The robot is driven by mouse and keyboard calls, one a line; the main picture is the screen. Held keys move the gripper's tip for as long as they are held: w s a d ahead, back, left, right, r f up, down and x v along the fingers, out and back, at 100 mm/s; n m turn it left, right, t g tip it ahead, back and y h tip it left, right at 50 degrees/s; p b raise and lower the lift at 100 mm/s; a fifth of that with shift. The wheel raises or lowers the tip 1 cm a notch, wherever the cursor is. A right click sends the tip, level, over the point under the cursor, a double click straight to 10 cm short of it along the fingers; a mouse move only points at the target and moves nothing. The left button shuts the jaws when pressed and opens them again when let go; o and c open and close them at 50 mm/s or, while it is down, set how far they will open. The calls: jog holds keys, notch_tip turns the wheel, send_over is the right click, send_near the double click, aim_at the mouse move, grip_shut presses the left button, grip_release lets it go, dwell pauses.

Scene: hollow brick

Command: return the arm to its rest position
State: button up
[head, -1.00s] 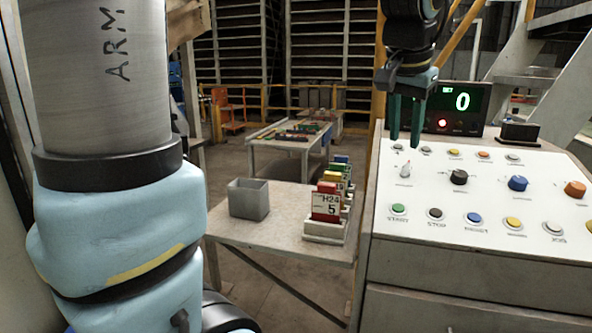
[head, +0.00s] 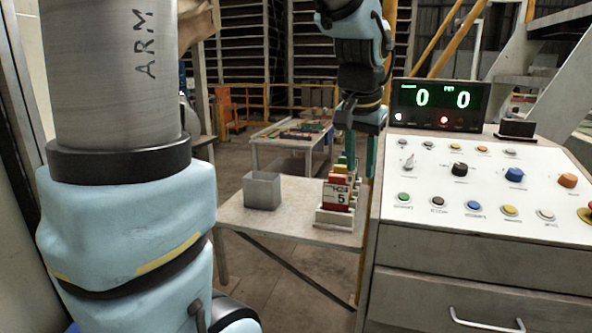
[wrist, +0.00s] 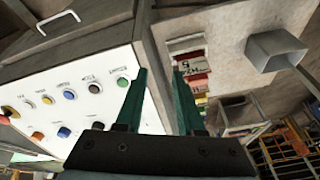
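My gripper (head: 361,160) hangs from my arm with its fingers pointing down, between the small table and the control panel in the head view. In the wrist view my gripper (wrist: 160,85) has its two green fingers apart, with nothing between them. The control panel (head: 420,185) stands to the right, with several coloured buttons and knobs. It fills the left of the wrist view (wrist: 105,60). In the head view the fingers overlap part of the card rack (head: 335,216) behind them; I cannot tell the gap in depth.
A grey table (head: 280,222) carries an open grey box (head: 262,190) and the rack with a red-and-white card marked 5. A display (head: 440,104) showing two zeros stands behind the panel. A grey drawer unit (head: 480,290) is below it.

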jog(key=s+a+f+n+g, duration=0.1)
jog(key=s+a+f+n, duration=0.1)
jog(key=a+f, duration=0.5)
jog(key=s+a+f+n+g+y, duration=0.1)
jog(key=s+a+f+n, duration=0.2)
jog(key=a+f, duration=0.5)
jog(key=a+n, duration=0.1)
jog(key=a, duration=0.3)
jog(key=shift+s+a, duration=0.15)
jog(key=shift+s, duration=0.1)
jog(key=shift+f, duration=0.1)
